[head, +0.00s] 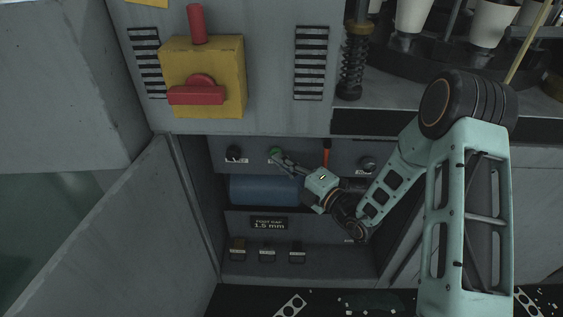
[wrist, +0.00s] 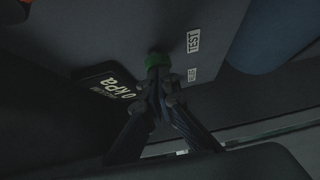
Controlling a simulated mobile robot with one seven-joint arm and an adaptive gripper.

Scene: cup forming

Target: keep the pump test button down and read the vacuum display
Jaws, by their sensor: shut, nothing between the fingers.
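The green pump test button (head: 275,151) is on the grey panel inside the open cabinet. It also shows in the wrist view (wrist: 154,60), near a TEST label (wrist: 193,41). My gripper (head: 281,158) is shut and empty, its fingertips at the button's face in the wrist view (wrist: 157,75). They appear to touch it; I cannot tell how far the button is pressed. The dark vacuum display (wrist: 108,84) lies beside the button in the wrist view and reads "0 kPa", turned on its side. Its smaller line is not legible. I cannot make this display out in the head view.
A blue cylinder (head: 262,190) lies below the panel. Dark knobs (head: 234,154) and an orange-handled item (head: 326,150) are close by. A lower display (head: 268,223) reads 1.5 mm. The open cabinet door (head: 130,225) stands left. A yellow box with a red switch (head: 198,95) is above.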

